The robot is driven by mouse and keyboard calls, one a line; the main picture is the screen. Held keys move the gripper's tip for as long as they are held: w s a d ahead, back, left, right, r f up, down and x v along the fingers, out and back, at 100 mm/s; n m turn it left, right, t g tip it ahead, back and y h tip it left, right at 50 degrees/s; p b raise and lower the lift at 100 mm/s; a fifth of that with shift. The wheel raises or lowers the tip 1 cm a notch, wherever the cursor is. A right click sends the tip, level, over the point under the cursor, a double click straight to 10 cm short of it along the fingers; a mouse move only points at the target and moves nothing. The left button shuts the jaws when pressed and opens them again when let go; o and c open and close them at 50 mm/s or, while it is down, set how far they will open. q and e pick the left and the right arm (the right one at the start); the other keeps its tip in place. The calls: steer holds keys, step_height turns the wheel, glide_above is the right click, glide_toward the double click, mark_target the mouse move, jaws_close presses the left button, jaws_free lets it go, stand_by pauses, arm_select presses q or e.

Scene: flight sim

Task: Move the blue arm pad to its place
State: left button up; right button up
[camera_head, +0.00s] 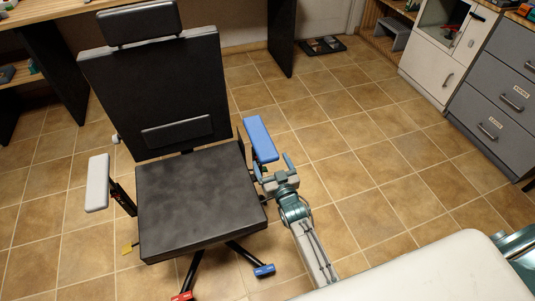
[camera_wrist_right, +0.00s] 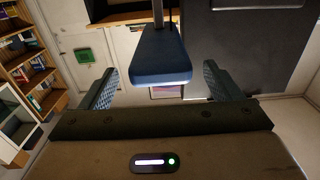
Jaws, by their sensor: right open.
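The blue arm pad (camera_head: 261,138) is at the right side of the black office chair (camera_head: 200,195), about level with a grey arm pad (camera_head: 97,183) on the chair's left side. In the right wrist view the blue pad (camera_wrist_right: 160,62) meets a thin post (camera_wrist_right: 158,12). My right gripper (camera_head: 272,167) is open at the pad's near end. In the wrist view its two fingers (camera_wrist_right: 160,72) stand on either side of the pad, with gaps on both sides. What lies under the pad is mostly hidden in the head view. My left gripper is not in view.
Grey drawers (camera_head: 500,100) and a white cabinet (camera_head: 435,60) stand at the right. A dark desk panel (camera_head: 281,35) is behind the chair. A black tray (camera_head: 322,46) lies on the floor. The tiled floor (camera_head: 370,150) between chair and drawers is clear.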

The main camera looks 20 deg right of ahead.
steer(key=s, duration=0.4)
steer(key=shift+s, duration=0.1)
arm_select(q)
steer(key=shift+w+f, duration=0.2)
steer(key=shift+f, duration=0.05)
arm_select(e)
steer(key=shift+s, duration=0.45)
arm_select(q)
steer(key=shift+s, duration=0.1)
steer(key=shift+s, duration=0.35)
